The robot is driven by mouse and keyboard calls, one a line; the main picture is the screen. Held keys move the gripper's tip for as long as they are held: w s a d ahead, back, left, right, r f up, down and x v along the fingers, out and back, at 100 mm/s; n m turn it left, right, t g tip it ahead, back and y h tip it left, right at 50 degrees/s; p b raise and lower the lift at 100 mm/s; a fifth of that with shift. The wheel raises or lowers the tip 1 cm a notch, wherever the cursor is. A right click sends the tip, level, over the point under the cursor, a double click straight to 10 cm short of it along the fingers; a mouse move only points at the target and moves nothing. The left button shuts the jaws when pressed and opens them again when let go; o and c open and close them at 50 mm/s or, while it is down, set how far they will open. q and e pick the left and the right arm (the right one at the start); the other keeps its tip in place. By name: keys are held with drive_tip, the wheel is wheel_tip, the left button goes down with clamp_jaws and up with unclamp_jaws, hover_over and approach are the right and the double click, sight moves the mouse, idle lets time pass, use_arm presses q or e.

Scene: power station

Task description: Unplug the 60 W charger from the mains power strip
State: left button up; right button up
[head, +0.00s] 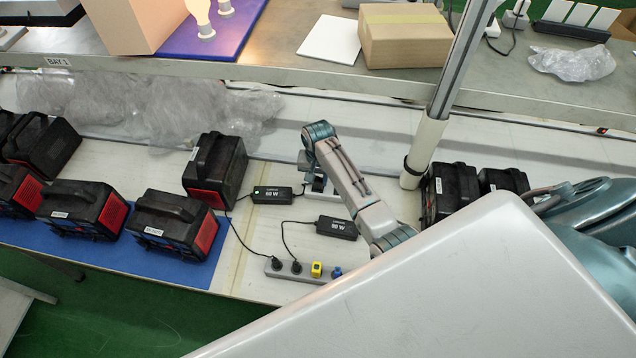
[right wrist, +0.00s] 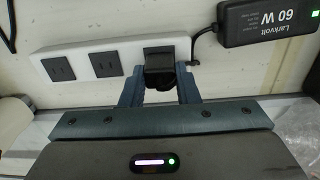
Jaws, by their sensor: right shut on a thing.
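The 60 W charger (head: 271,195) is a black brick with a lit green light, lying on the pale bench left of my right gripper (head: 318,184). In the right wrist view the charger (right wrist: 265,22) is at the top right. Its cord runs to a black plug (right wrist: 158,66) at the end socket of a white power strip (right wrist: 82,62). My right gripper (right wrist: 160,92) is shut on this plug, one finger on each side. The plug is against the socket; I cannot tell how deep it sits. Two other sockets on this strip are empty. My left gripper is not in view.
A second black charger (head: 337,228) lies nearer. A front power strip (head: 258,273) holds black, yellow and blue plugs. Black-and-red power stations (head: 177,222) stand at the left, more at the right. A post (head: 427,147) rises just right of my arm. Clear plastic wrap (head: 190,110) lies behind.

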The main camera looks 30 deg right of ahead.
sight(318, 179)
drive_tip(key=shift+r, duration=0.3)
idle(0.4)
drive_tip(key=shift+r+p, duration=0.4)
drive_tip(key=shift+r, duration=1.4)
